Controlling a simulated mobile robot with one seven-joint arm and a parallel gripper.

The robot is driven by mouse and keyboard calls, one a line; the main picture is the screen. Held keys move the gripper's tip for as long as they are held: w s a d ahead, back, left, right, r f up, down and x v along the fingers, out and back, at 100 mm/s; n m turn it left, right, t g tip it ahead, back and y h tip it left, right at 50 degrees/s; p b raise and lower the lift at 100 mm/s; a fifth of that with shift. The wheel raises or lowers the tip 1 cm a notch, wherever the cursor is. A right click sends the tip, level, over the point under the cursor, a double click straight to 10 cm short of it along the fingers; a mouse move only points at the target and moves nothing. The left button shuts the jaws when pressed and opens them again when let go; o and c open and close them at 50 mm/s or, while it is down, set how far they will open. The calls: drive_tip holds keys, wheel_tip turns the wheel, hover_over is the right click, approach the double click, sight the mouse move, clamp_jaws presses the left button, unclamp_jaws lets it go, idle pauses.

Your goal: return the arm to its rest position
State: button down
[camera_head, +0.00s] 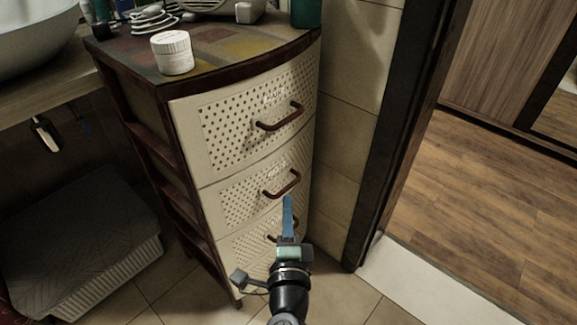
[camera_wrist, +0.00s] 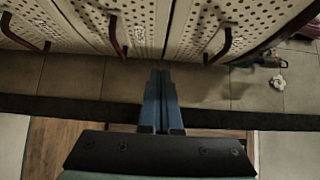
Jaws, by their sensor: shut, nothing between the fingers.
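My gripper (camera_head: 287,200) is in front of the lower part of a cream drawer cabinet (camera_head: 190,130), with its blue fingers pointing up in the head view. The fingers are together with nothing between them, and in the wrist view the gripper (camera_wrist: 160,75) also shows its two blue fingers side by side. From the head view I cannot tell whether the fingertips touch the cabinet front. My arm comes in from the bottom edge. The cabinet's drawers look closed, each with a dark red handle, the top one (camera_head: 281,119) fully in view. My gripper partly hides the lowest handle.
A white jar (camera_head: 172,53) and a green container (camera_head: 306,13) stand on the cabinet top. A grey-lidded basket (camera_head: 75,240) is on the floor at left, below a basin (camera_head: 35,40). A dark door frame (camera_head: 395,140) is at right, with open wooden floor (camera_head: 480,200) beyond.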

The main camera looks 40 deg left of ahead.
drive_tip(key=shift+s+d, duration=0.4)
drive_tip(key=shift+r, duration=0.1)
drive_tip(key=w+d+r+n+t, duration=0.2)
drive_tip(key=d+r+n, duration=0.1)
drive_tip(key=r, duration=0.6)
drive_tip(key=w+d+r+n+t+h, duration=0.1)
drive_tip(key=w+d+r+n+t, duration=0.2)
drive_tip(key=r, duration=0.6)
drive_tip(key=w+d+r+n+t, duration=0.15)
drive_tip(key=d+r, duration=0.25)
drive_tip(key=r, duration=0.6)
drive_tip(key=s+d+r+n+t+h, duration=0.1)
drive_tip(key=s+d+r+t+h, duration=0.3)
drive_tip(key=s+d+r+h, duration=0.55)
drive_tip(key=s+d+r+n+t+h, duration=0.15)
drive_tip(key=d+r+t, duration=0.4)
drive_tip(key=r, duration=0.85)
wheel_tip(320, 180, up, 31)
drive_tip(key=d+g+p, duration=0.1)
drive_tip(key=g+p, duration=0.1)
drive_tip(key=p, duration=3)
drive_tip(key=shift+w+r+p, duration=0.2)
drive_tip(key=shift+w+p, duration=0.1)
drive_tip(key=shift+p, duration=0.05)
